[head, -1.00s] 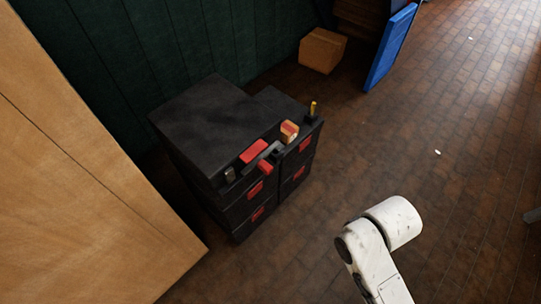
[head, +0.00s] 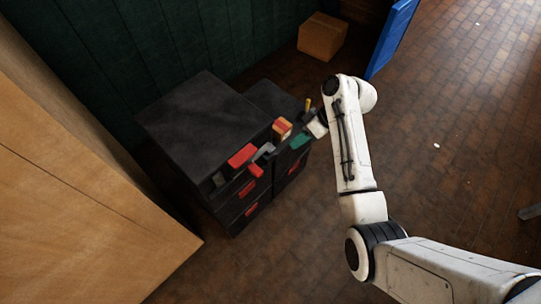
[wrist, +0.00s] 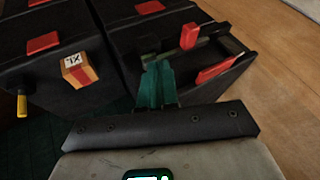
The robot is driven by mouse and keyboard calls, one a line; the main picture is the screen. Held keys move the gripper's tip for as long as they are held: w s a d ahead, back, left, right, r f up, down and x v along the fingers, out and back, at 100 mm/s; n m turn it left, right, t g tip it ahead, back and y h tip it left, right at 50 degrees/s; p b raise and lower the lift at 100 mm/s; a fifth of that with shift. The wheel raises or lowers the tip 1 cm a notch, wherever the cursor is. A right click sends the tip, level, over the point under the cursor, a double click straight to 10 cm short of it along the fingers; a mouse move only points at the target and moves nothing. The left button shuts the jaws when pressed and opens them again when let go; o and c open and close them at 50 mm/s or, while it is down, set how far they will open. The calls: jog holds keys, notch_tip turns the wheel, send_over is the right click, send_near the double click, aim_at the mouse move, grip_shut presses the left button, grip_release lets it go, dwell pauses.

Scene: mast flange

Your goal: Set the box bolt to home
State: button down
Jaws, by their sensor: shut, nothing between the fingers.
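Black drawer boxes with red pulls (head: 180,125) stand against the wall in the head view. On the front edge of their tops is a dark bar with an upright red knob (wrist: 189,36), which looks like the bolt. The knob also shows in the head view (head: 255,170). A flat red piece (wrist: 217,70) lies beside it. My gripper's green fingers (wrist: 157,85) are together and empty, just left of the bar's near end in the wrist view. In the head view the gripper (head: 299,141) is right of the knob, at the boxes' front. Contact with the bar cannot be told.
A small orange box with a white label (wrist: 79,69) and a yellow-handled item (wrist: 22,103) stand near the gripper. A tan panel (head: 90,200) is at left. A cardboard box (head: 322,37) and blue board (head: 391,38) are behind.

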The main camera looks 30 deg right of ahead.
jog(key=shift+w+d+r, duration=0.1)
jog(key=shift+w+r, duration=0.1)
jog(key=shift+w, duration=0.15)
jog(key=x, duration=1)
jog(key=a, duration=0.2)
jog(key=shift+s+a+r+p, duration=0.1)
jog(key=shift+s+a+p, duration=0.15)
jog(key=shift+s+p, duration=0.15)
jog(key=shift+s+a, duration=0.2)
jog(key=shift+a, duration=0.45)
